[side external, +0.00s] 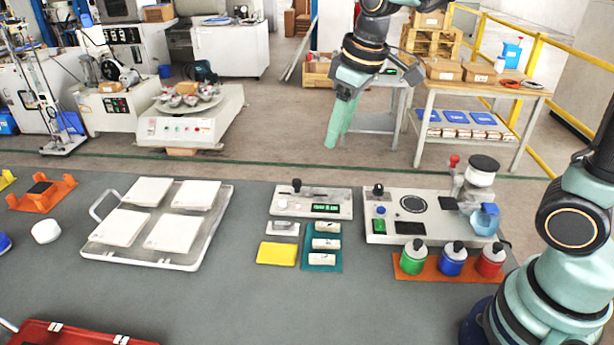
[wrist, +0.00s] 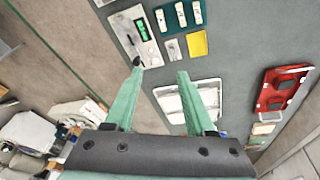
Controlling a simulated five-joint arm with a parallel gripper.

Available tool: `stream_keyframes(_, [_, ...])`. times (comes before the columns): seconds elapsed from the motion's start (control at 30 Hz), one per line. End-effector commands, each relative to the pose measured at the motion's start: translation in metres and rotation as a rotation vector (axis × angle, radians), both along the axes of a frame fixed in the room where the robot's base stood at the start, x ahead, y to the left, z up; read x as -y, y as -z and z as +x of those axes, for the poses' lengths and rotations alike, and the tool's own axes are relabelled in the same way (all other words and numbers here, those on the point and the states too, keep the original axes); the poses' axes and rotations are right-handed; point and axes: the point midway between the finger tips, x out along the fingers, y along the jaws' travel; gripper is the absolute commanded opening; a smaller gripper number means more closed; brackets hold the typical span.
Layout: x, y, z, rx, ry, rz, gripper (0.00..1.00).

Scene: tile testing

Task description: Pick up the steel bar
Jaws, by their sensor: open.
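My gripper (side external: 338,128) is open and empty, high above the back edge of the grey table. In the wrist view its two green fingers (wrist: 160,72) are apart with nothing between them. A small silver-grey block (side external: 283,229), which may be the steel bar, lies flat in front of a grey instrument with a green display. It also shows in the wrist view (wrist: 173,50), beyond the fingertips. Several pale bars with dark marks (side external: 327,244) lie on a teal mat (side external: 311,268) to its right. I cannot tell for certain which piece is the steel bar.
A yellow cloth (side external: 277,253) lies just in front of the silver block. The instrument (side external: 290,203) stands behind it. A tray of white tiles (side external: 187,266) is to the left. A larger tester (side external: 380,232) and coloured bottles (side external: 452,262) are to the right.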

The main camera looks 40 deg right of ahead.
Motion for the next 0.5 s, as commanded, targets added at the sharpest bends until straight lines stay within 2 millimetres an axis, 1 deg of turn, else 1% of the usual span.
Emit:
stream_keyframes(0.03, [-0.007,0.008,0.012,-0.027,-0.036,-0.009,0.55])
stream_keyframes(0.1, [-0.015,0.017,0.026,-0.057,-0.086,-0.022,0.55])
stream_keyframes(0.17, [-0.023,0.027,0.038,-0.083,-0.129,-0.031,0.55])
stream_keyframes(0.3, [-0.042,0.054,0.064,-0.142,-0.23,-0.053,0.55])
stream_keyframes(0.4, [-0.055,0.077,0.078,-0.182,-0.299,-0.066,0.55])
stream_keyframes(0.5, [-0.066,0.097,0.089,-0.215,-0.356,-0.076,0.55])
